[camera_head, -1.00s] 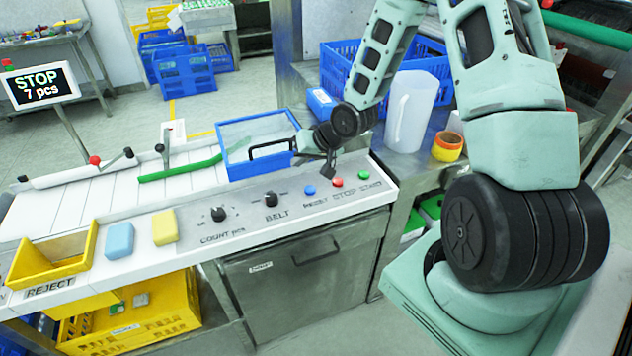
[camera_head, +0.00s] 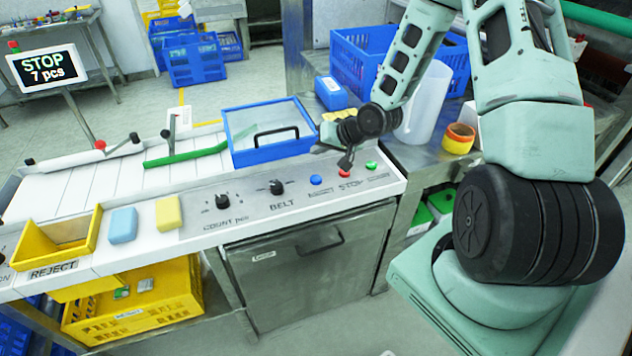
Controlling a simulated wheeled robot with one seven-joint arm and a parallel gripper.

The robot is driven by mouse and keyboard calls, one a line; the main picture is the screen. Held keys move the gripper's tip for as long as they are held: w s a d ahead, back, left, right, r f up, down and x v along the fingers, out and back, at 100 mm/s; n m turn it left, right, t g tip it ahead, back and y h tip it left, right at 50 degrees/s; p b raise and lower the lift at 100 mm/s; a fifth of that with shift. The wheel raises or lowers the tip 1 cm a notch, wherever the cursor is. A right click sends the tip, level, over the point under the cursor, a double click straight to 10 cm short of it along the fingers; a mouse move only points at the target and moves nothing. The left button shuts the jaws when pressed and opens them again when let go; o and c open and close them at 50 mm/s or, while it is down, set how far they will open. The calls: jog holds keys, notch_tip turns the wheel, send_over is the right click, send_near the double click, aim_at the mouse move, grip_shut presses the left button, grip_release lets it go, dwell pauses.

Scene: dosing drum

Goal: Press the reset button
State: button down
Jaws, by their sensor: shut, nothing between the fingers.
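The blue reset button (camera_head: 315,180) sits on the sloped front panel, left of the red stop button (camera_head: 344,173) and the green start button (camera_head: 371,166). Its label is partly blurred. My gripper (camera_head: 346,162) is shut and empty, pointing down at the panel. Its tips appear just above or behind the red button, to the right of the blue one. I cannot tell whether they touch the panel. The blue button is fully visible and nothing covers it.
A display (camera_head: 42,70) reads "STOP 7 pcs". A blue-framed lidded box (camera_head: 235,153) stands left of my gripper. A belt knob (camera_head: 277,187) and a count knob (camera_head: 222,202) are on the panel. A clear jug (camera_head: 425,100) and an orange roll (camera_head: 458,138) stand to the right.

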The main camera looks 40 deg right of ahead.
jog(key=b, duration=0.4)
send_over(319, 180)
notch_tip(319, 180, down, 5)
jog(key=shift+f, duration=0.2)
jog(key=shift+w+f+b, duration=0.1)
jog(key=shift+f+b, duration=0.5)
jog(key=shift+f, duration=0.2)
jog(key=shift+f, duration=0.15)
dwell(0.8)
jog(key=shift+f, duration=0.25)
jog(key=shift+f+b, duration=0.45)
dwell(0.7)
jog(key=shift+r, duration=0.1)
jog(key=shift+r+p, duration=0.8)
jog(key=shift+p, duration=0.05)
